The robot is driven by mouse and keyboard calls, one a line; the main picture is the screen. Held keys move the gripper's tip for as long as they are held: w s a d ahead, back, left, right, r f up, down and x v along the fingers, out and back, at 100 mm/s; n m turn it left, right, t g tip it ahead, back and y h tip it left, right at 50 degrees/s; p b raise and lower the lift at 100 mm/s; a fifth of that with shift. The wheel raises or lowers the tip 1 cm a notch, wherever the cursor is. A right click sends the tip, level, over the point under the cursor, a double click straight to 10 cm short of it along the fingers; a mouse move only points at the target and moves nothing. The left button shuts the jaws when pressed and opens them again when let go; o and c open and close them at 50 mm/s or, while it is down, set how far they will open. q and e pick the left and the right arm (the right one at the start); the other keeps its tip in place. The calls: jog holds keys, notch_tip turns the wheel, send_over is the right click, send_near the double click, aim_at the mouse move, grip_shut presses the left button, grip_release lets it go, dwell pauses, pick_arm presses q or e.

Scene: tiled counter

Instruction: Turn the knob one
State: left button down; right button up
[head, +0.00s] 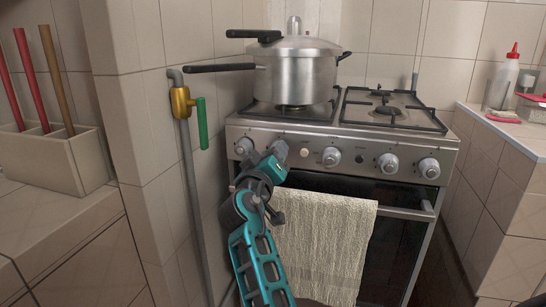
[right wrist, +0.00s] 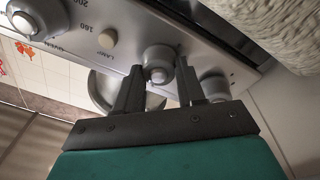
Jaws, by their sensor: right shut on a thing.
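The stove front panel (head: 317,153) carries a row of grey knobs. My right gripper (head: 274,157) is at the second knob from the left (head: 280,149). In the right wrist view, this round knob (right wrist: 158,68) sits between the two dark fingers of the gripper (right wrist: 159,78), which is shut on it. The leftmost knob (head: 243,147) is just beside the gripper; it also shows in the wrist view (right wrist: 215,88). Further right are the middle knob (head: 331,157) and two more knobs (head: 388,164) (head: 429,168). I see no label reading "one". My left gripper is not in view.
A steel pressure cooker (head: 296,75) stands on the left burner, its handles pointing left. A towel (head: 322,240) hangs from the oven door handle below the panel. A gas pipe with a green valve lever (head: 201,122) runs along the left wall. A bottle (head: 503,82) stands on the right counter.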

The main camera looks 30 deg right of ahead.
jog(key=shift+r+m, duration=0.1)
jog(key=shift+m, duration=0.5)
jog(key=o, duration=1.1)
jog(key=shift+c, duration=0.2)
